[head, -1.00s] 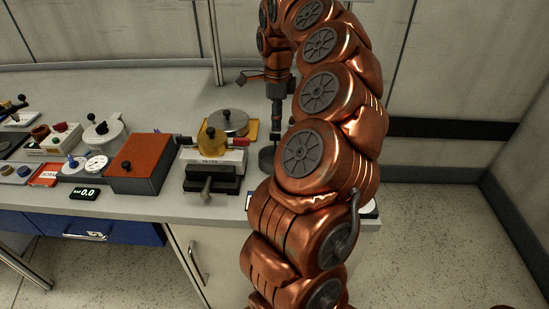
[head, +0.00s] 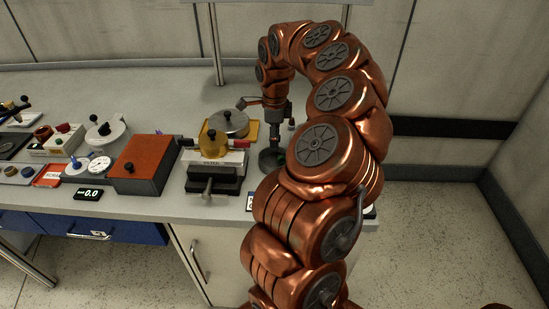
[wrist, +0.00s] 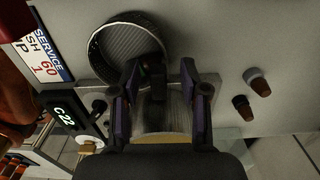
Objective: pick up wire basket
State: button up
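The wire basket (wrist: 128,42) is a round, dark mesh cup with a pale rim, seen from above at the top of the wrist view. In the head view the basket (head: 268,161) stands on the bench, partly hidden by my arm. My gripper (wrist: 160,82) has its two fingers spread apart, close over the basket's near side. A small dark piece with a red spot shows between the fingers; I cannot tell whether it is the basket's handle. I see no finger clamped on it. In the head view my gripper (head: 275,137) points down just above the basket.
A yellow flask (head: 213,143) on a filter stand, a yellow tray (head: 252,128) with a metal lid (head: 229,123) and an orange-topped box (head: 146,160) stand left of the basket. Two small stoppers (wrist: 249,92) lie to the right in the wrist view.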

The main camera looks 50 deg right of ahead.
grip_shut()
jog(key=shift+r, duration=0.15)
dwell(0.5)
